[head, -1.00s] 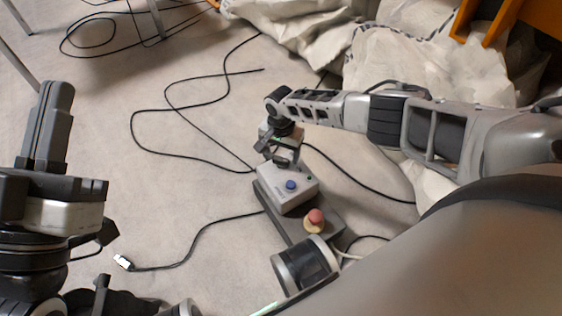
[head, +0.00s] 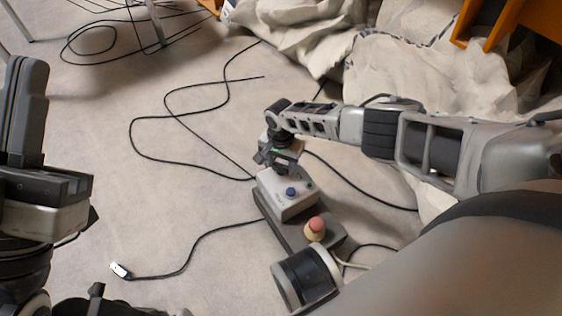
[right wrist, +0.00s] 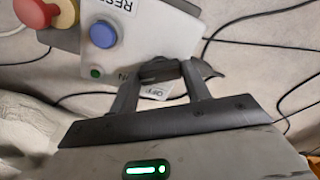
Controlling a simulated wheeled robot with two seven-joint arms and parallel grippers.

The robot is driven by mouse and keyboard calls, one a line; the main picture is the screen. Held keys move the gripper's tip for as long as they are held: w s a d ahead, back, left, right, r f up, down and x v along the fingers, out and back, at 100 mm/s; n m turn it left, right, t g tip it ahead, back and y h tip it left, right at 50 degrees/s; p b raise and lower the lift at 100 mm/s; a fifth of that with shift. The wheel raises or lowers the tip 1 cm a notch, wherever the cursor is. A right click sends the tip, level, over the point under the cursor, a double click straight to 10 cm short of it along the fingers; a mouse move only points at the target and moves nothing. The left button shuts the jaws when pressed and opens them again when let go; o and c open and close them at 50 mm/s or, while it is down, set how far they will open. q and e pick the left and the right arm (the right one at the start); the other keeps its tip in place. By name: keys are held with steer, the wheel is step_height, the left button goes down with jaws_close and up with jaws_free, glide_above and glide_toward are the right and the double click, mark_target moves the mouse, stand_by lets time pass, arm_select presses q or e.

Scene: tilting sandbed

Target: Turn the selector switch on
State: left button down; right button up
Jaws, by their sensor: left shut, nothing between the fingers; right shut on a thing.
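The control box (head: 289,192) is a light grey box on a darker base on the floor, with a blue RESET button (head: 291,191). In the right wrist view, the dark selector switch (right wrist: 160,71) sits by printed ON and OFF labels on the box face, next to a small green light (right wrist: 95,72). My right gripper (head: 282,160) is at the far end of the box. It also shows in the right wrist view (right wrist: 165,78), its fingers shut on the selector switch and partly hiding it. My left gripper (head: 92,217) is at the left edge, shut and empty, away from the box.
A red mushroom button (head: 316,225) on a yellow base stands at the near part of the dark base. A dark and grey cylinder (head: 306,278) lies near it. Black cables (head: 190,118) run over the floor. White sacks (head: 400,75) lie behind my right arm.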

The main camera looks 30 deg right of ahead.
steer(key=shift+w+a+r+m+p, duration=0.15)
steer(key=shift+r+m+p, duration=0.1)
steer(key=shift+m+p, duration=0.15)
steer(key=shift+f, duration=0.2)
arm_select(q)
steer(key=f+n+y, duration=0.1)
steer(key=w+f+n+y, duration=0.1)
steer(key=n+y, duration=0.1)
steer(key=shift+w+a+f+n+t, duration=0.1)
steer(key=shift+a+f+n+t, duration=0.05)
steer(key=shift+n+t, duration=0.15)
arm_select(e)
steer(key=o, duration=1)
